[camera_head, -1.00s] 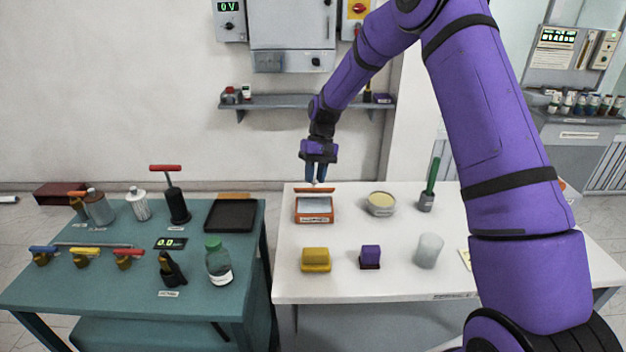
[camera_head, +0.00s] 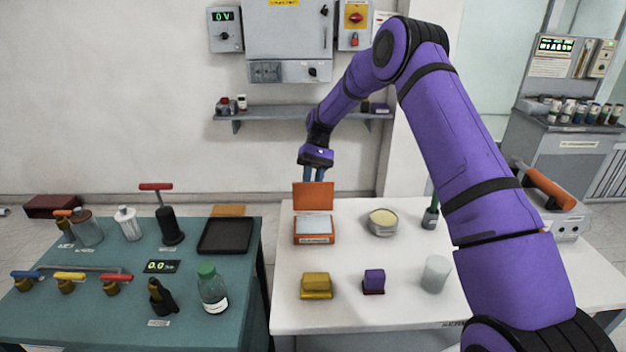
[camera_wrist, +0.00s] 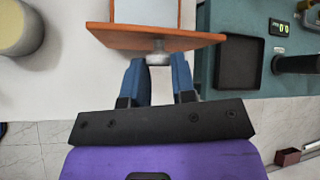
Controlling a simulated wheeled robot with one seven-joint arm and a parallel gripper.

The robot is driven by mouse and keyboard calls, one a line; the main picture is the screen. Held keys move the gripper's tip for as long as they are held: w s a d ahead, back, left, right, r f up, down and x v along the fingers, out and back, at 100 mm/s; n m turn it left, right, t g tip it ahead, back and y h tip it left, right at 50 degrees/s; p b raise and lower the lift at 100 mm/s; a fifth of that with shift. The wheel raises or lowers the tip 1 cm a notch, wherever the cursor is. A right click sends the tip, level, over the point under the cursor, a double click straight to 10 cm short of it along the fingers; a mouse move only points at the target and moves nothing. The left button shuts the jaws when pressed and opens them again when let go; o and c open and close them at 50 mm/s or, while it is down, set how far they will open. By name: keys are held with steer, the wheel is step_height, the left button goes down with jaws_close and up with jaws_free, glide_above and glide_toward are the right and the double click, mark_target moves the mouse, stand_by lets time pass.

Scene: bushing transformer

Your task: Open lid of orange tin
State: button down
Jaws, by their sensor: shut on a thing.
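The orange tin (camera_head: 314,240) stands near the back left of the white table. Its orange lid (camera_head: 313,196) is raised upright at the tin's back edge, and pale contents show inside. In the wrist view the lid (camera_wrist: 115,37) is seen nearly edge-on, with a small light knob (camera_wrist: 158,56) on its outer face. My gripper (camera_head: 314,175) is behind the top of the lid. In the wrist view my gripper (camera_wrist: 159,72) has its blue fingers on either side of the knob, shut on it. The fingertips are partly hidden by the lid in the head view.
A round tin (camera_head: 383,222) and a green-handled tool (camera_head: 431,214) stand right of the orange tin. A yellow block (camera_head: 316,285), a purple block (camera_head: 374,281) and a whitish cylinder (camera_head: 436,273) stand in front. A wall shelf (camera_head: 300,108) is behind.

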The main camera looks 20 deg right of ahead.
steer(key=shift+w+d+f, duration=0.3)
steer(key=shift+d+f, duration=0.1)
steer(key=shift+f, duration=0.15)
steer(key=shift+d, duration=0.1)
steer(key=c, duration=0.9)
jaws_free()
steer(key=shift+d+f, duration=0.1)
steer(key=shift+c, duration=0.2)
steer(key=shift+w+r, duration=0.1)
steer(key=shift+r, duration=0.1)
steer(key=v, duration=1)
steer(key=shift+w+r, duration=0.2)
steer(key=shift+r, duration=0.1)
